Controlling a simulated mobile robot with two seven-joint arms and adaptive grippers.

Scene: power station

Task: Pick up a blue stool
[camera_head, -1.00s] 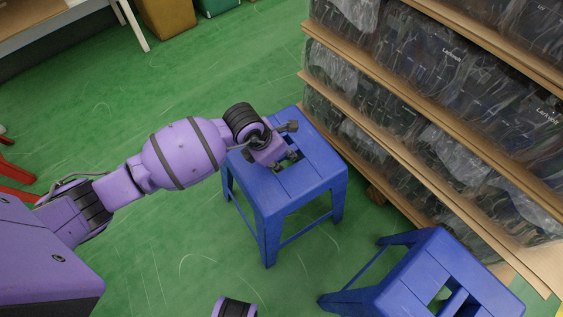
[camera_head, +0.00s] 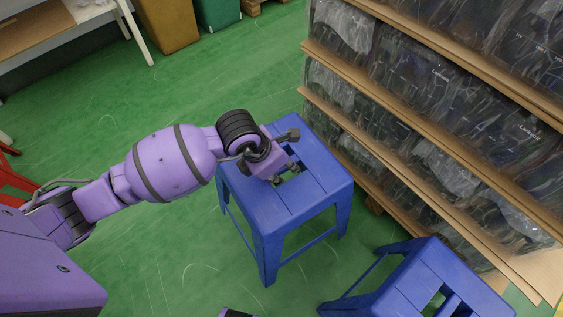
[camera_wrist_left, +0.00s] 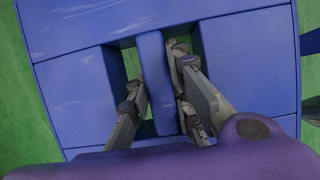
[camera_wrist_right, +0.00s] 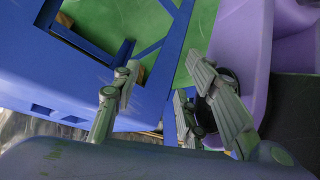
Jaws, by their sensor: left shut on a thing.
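A blue stool (camera_head: 315,175) stands upright in the middle of the head view, beside the shelving. My left gripper (camera_head: 285,172) is at the slots in its seat. In the left wrist view, the fingers of my left gripper (camera_wrist_left: 160,100) reach into two slots and are shut on the bar (camera_wrist_left: 153,70) between them. A second blue stool (camera_head: 405,275) is at the lower right of the head view, partly cut off. My right gripper (camera_wrist_right: 155,105) shows in the right wrist view with its fingers apart and nothing between them, close to blue stool parts (camera_wrist_right: 75,70).
Shelving (camera_head: 425,130) with plastic-wrapped dark goods stands right behind the stools. A red item (camera_head: 15,180) is at the far left. A yellow bin (camera_head: 167,22) and a green bin (camera_head: 217,12) stand at the back. Green floor (camera_head: 110,130) is clear on the left.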

